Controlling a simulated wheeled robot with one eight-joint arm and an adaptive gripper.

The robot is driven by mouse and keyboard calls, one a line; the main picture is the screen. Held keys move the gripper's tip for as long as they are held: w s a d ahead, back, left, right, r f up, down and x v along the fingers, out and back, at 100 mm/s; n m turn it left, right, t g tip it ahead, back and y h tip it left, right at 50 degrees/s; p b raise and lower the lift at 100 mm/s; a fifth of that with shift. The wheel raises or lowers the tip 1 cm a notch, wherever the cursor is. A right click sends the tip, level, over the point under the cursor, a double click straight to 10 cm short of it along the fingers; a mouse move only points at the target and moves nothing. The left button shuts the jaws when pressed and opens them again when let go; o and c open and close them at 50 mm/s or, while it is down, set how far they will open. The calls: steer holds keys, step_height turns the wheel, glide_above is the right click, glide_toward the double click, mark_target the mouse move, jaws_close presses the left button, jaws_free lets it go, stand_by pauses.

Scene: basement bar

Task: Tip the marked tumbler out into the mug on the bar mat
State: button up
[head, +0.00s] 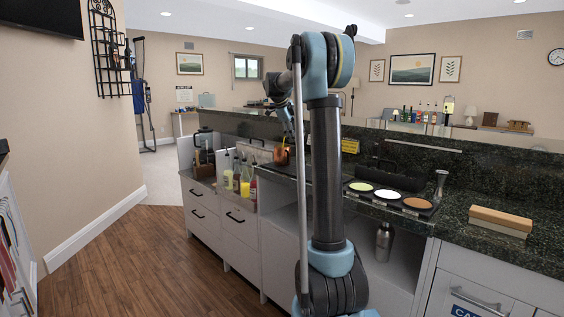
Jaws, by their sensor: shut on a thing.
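A copper-coloured mug (281,154) stands on the back part of the bar counter, left of my arm's upright column. A dark mat (268,169) seems to lie under it. My gripper (291,137) is small and partly hidden by my own arm, just above and to the right of the mug. It is shut on what I take to be the marked tumbler. The tumbler's mark, its tilt and its contents cannot be made out. I cannot tell whether it touches the mug.
Bottles of yellow and red liquid (244,180) stand in a recess left of the mug. A black tray of round coloured dishes (388,195), a metal tool (440,184) and a wooden block (500,221) are on the right counter. A steel shaker (384,241) stands below. Wooden floor at left is clear.

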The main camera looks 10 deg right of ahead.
steer(key=shift+w+a+f+h+p, duration=0.1)
steer(key=shift+a+f+h+p, duration=0.1)
steer(key=shift+h+p, duration=0.15)
